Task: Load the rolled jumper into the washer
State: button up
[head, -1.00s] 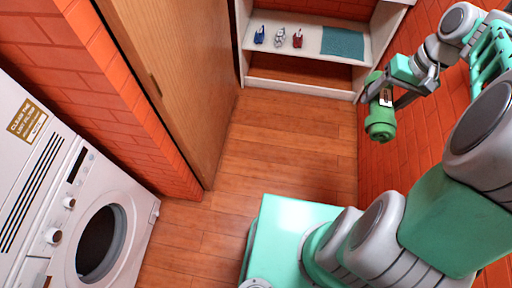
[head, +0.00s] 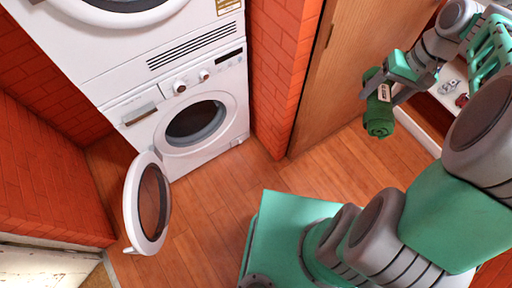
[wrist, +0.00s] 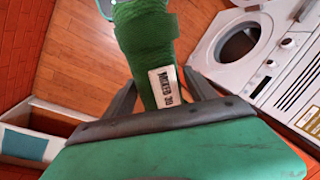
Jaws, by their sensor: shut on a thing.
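The rolled jumper is a green roll (head: 379,124) with a white label, at the upper right of the head view. My gripper (head: 379,92) is shut on it and holds it up in the air, away from the washer. The wrist view shows the roll (wrist: 146,45) between the fingers, with its label facing the camera. The washer (head: 196,128) is the lower white machine at the left. Its round door (head: 147,203) stands open to the left, and its drum opening (head: 195,122) looks dark. The washer also shows in the wrist view (wrist: 270,42), at the upper right.
Another white machine (head: 150,40) is stacked on the washer. A brick pier (head: 272,75) and a wooden door (head: 345,70) stand to its right. A shelf with small items (head: 455,90) is behind my gripper. The wooden floor (head: 210,195) before the washer is clear.

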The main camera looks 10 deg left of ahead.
aim_at(142, 244)
jog(key=u, duration=2.45)
jog(key=i, duration=1)
jog(key=u, duration=0.05)
